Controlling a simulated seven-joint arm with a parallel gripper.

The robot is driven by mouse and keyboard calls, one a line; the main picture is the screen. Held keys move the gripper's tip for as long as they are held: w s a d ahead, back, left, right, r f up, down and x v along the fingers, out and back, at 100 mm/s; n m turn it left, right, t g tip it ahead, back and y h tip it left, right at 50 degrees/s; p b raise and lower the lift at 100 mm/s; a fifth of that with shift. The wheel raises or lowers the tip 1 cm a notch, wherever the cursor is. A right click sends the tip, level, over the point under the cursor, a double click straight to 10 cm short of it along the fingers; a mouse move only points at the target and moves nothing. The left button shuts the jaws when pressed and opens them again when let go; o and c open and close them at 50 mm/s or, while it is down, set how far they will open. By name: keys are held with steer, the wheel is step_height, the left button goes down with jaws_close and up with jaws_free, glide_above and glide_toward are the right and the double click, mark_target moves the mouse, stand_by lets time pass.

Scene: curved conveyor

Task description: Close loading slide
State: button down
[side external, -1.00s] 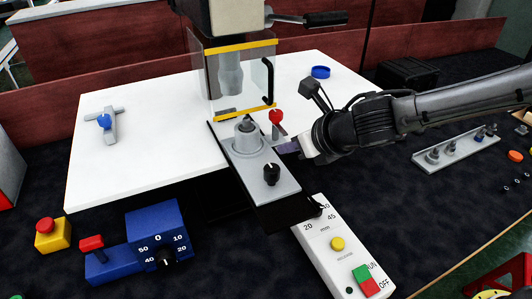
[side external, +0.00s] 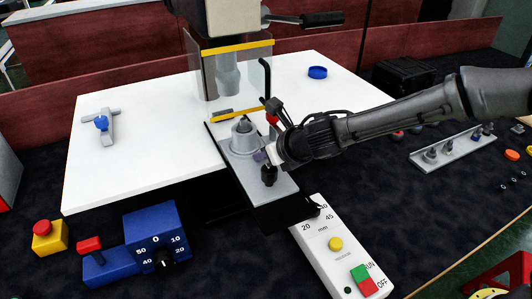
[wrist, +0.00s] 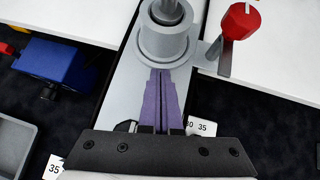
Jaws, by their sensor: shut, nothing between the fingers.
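The loading slide is a grey plate (side external: 283,187) that sticks out past the front edge of the white table. It carries a grey cylindrical holder (side external: 242,141) and a black knob (side external: 268,174). My gripper (side external: 261,157) is over the slide, between the holder and the knob. In the wrist view, the purple fingers (wrist: 161,76) are shut together, empty, and point at the holder (wrist: 166,38). The plate (wrist: 122,90) runs beneath them. The knob is not clearly visible in the wrist view. I cannot tell whether the fingers touch the slide.
A clear guard with yellow edges (side external: 240,113) stands behind the holder. A red-knobbed lever (wrist: 238,22) is close on the right of the slide. A white control box (side external: 343,250) and a blue dial box (side external: 155,236) are in front. The left tabletop is mostly clear.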

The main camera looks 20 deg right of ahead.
mark_target(255, 137)
steer(key=shift+w, duration=0.1)
steer(key=shift+w, duration=3.3)
steer(key=shift+s, duration=0.1)
